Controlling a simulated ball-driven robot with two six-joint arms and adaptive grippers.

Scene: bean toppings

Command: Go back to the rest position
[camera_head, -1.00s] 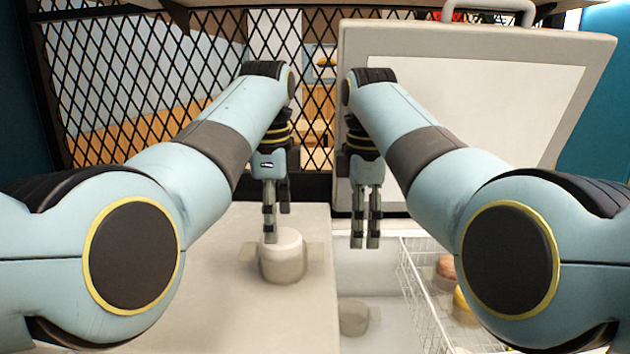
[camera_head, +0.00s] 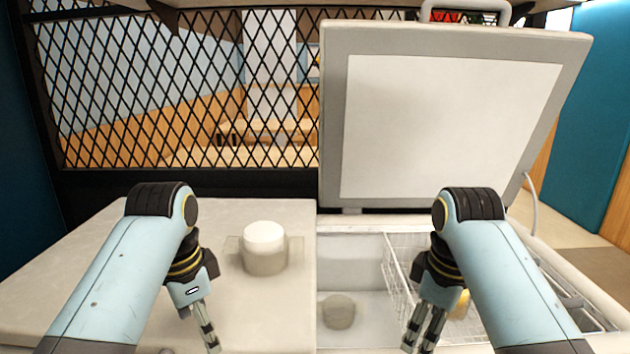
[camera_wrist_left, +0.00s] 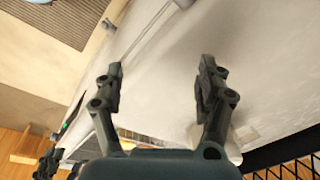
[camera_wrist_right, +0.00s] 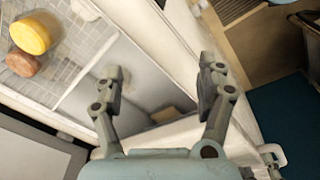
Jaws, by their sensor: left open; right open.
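My left gripper (camera_head: 207,335) is in the lower left of the head view, tilted down over the light counter. In the left wrist view its two fingers (camera_wrist_left: 158,85) are spread with nothing between them. My right gripper (camera_head: 425,332) is in the lower right of the head view, over the open chest freezer. In the right wrist view its fingers (camera_wrist_right: 160,85) are spread and empty. Both grippers are well apart from each other. The lower tips of both are close to the bottom edge of the head view.
A round pot with a white lid (camera_head: 264,240) stands on the left counter (camera_head: 110,260), right of my left gripper. The freezer's lid (camera_head: 450,120) is raised. A wire basket (camera_head: 400,275) hangs inside, with a yellow item (camera_wrist_right: 30,36) and a brown one (camera_wrist_right: 22,63).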

